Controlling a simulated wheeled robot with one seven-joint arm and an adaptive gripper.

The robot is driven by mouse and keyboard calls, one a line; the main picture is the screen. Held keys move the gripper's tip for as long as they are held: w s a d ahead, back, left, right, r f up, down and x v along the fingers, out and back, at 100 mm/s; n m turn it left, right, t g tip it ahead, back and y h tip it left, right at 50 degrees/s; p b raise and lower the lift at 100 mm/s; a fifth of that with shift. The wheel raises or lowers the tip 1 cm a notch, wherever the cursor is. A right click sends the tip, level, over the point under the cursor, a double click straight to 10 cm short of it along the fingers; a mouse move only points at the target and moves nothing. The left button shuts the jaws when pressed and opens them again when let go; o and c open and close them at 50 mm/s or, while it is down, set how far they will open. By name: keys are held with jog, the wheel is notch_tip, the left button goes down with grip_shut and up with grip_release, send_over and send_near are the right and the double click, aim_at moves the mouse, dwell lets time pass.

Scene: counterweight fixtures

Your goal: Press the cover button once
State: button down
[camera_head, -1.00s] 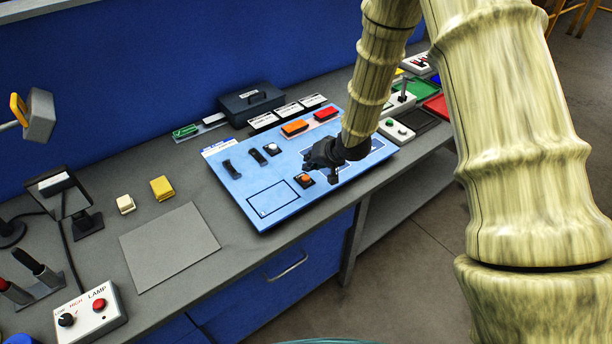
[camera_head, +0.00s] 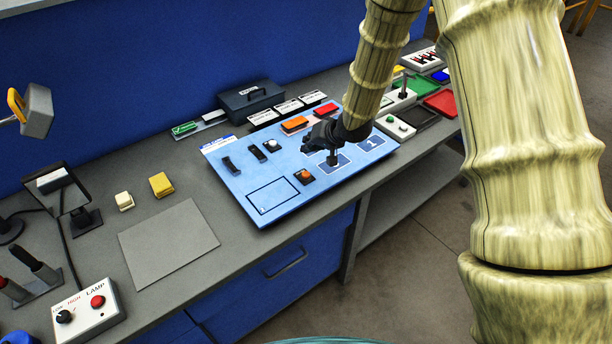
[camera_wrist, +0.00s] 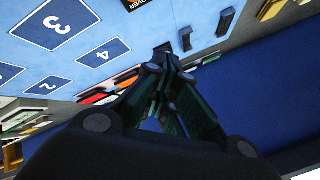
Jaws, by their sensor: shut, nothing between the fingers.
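An orange button (camera_head: 304,175) on a dark base sits on the light-blue panel (camera_head: 240,190); its label is too small to read in the head view. In the wrist view, a black plate (camera_wrist: 139,4) with letters reading "OVER" is cut by the top edge. My gripper (camera_head: 331,160) is above the panel, behind and to the right of the orange button and apart from it. Its fingers (camera_wrist: 163,62) are together and empty in the wrist view. Whether the fingertips touch anything is unclear.
A dark box (camera_head: 250,100) stands behind. A grey mat (camera_head: 168,240) lies left. A lamp control box (camera_head: 88,310) is front left.

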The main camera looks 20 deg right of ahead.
notch_tip(320, 180, down, 5)
jog(key=b, duration=0.4)
jog(key=shift+f, duration=0.15)
jog(key=shift+f+b, duration=0.3)
jog(key=shift+f, duration=0.75)
jog(key=shift+f, duration=0.9)
dwell(1.2)
jog(key=shift+r, duration=0.1)
jog(key=shift+r+p, duration=0.55)
jog(key=shift+r, duration=0.3)
jog(key=shift+r+p, duration=2.05)
jog(key=shift+r, duration=0.5)
jog(key=shift+f, duration=0.1)
